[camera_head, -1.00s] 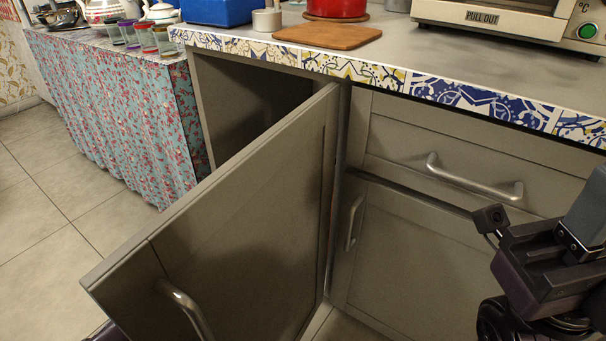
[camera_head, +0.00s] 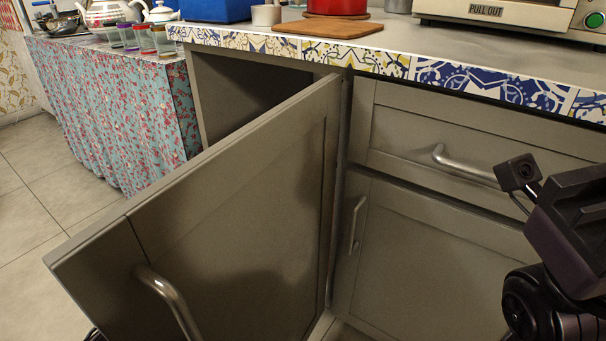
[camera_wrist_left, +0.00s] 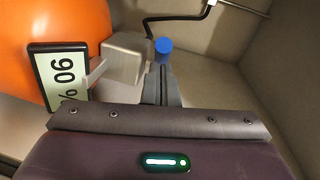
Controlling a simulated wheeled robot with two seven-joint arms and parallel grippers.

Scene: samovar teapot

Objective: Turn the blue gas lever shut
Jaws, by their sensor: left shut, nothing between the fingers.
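In the left wrist view the blue gas lever (camera_wrist_left: 163,48) shows as a short blue piece beside a pale grey block (camera_wrist_left: 126,58). My left gripper (camera_wrist_left: 161,72) is shut and empty, its fingertips right at the lever's near side. I cannot tell if they touch it. A large orange gas cylinder (camera_wrist_left: 50,30) fills the upper left. In the head view the open cabinet door hides the lever and my left gripper. My right wrist is at the right edge, its fingers out of view.
A display reading 90 % (camera_wrist_left: 62,75) stands by the cylinder. A black pipe (camera_wrist_left: 180,17) runs above the lever, near the cabinet walls. The cabinet door (camera_head: 230,210) stands open. A counter (camera_head: 440,52) with a cutting board (camera_head: 328,27) is above.

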